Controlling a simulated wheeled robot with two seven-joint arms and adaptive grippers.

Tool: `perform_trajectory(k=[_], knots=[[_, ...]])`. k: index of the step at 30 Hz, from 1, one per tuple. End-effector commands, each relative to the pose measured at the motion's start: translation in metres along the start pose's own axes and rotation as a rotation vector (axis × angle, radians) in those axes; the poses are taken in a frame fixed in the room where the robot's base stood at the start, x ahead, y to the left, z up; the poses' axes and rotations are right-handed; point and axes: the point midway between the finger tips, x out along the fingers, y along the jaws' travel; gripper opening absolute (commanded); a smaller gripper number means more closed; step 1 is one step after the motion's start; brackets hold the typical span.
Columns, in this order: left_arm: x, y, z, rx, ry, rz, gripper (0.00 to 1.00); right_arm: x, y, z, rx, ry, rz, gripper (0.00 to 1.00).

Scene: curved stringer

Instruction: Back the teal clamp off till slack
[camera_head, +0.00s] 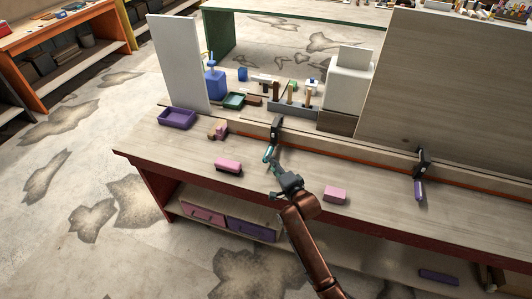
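The teal clamp (269,152) is fixed on the long wooden strip along the workbench. Its dark head sits on the strip and its teal handle hangs toward the front of the bench. My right gripper (278,174) reaches up from the bottom, with its fingers at the lower end of the teal handle. The fingers are small and overlap the handle, so I cannot tell whether they are closed on it. My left gripper is not in view.
A second clamp with a purple handle (420,188) sits on the strip at the right. Pink blocks (228,166) (335,195) lie on the bench front, either side of my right gripper. A purple tray (177,118) stands at the left end. Tools and boxes stand behind the strip.

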Motion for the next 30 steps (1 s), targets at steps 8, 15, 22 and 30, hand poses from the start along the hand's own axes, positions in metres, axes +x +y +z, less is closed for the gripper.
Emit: perform_trajectory(k=[8, 15, 22, 30], knots=[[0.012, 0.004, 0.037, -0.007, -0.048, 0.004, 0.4, 0.044, 0.003, -0.002, -0.001, 0.002, 0.002, 0.38], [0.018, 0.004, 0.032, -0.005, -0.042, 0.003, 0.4, 0.067, 0.001, -0.001, -0.001, 0.001, 0.001, 0.38], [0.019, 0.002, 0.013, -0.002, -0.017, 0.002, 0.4, 0.07, -0.001, 0.001, -0.001, -0.001, -0.001, 0.38], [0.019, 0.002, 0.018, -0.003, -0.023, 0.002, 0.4, 0.069, -0.001, 0.001, -0.001, -0.001, -0.001, 0.25]])
